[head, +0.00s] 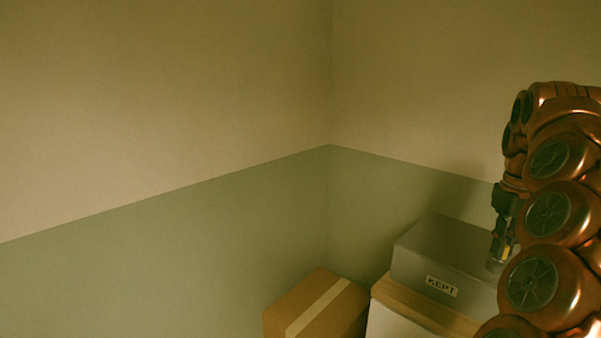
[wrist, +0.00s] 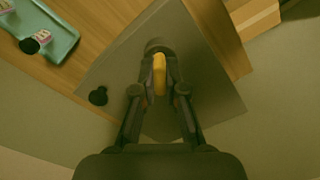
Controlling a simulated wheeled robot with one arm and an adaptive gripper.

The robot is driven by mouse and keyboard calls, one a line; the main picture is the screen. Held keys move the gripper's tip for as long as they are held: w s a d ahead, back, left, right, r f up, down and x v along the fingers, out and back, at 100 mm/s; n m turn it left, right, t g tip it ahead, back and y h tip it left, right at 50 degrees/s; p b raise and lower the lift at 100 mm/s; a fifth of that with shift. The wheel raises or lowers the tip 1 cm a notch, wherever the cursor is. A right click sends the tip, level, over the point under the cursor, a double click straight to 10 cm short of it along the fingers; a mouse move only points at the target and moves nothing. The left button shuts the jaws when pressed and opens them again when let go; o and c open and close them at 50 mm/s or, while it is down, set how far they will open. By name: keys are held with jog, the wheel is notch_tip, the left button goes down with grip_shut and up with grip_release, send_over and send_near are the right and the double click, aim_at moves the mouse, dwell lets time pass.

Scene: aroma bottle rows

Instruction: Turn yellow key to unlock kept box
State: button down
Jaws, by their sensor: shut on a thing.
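The grey kept box (head: 447,250) with a "KEPT" label sits on a wood-topped stand at the lower right of the head view. Its grey top (wrist: 204,80) fills the middle of the wrist view. My gripper (wrist: 158,80) is over the box and shut on the yellow key (wrist: 159,72), which stands between the fingertips. In the head view my gripper (head: 499,240) is at the box's right side, partly hidden by my arm. Whether the key sits in a lock is hidden by the fingers.
A brown cardboard box (head: 318,305) with a tape strip stands left of the stand. A teal tray (wrist: 62,38) with small bottles lies on the wooden surface (wrist: 108,28) at the wrist view's upper left. Walls meet in a corner behind.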

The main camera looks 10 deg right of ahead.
jog(key=shift+m, duration=0.4)
jog(key=m, duration=0.8)
jog(key=shift+m, duration=0.4)
jog(key=c, duration=1.2)
grip_release()
notch_tip(320, 180, up, 7)
jog(key=p, duration=0.6)
jog(key=shift+r+p, duration=0.1)
jog(key=shift+p, duration=0.2)
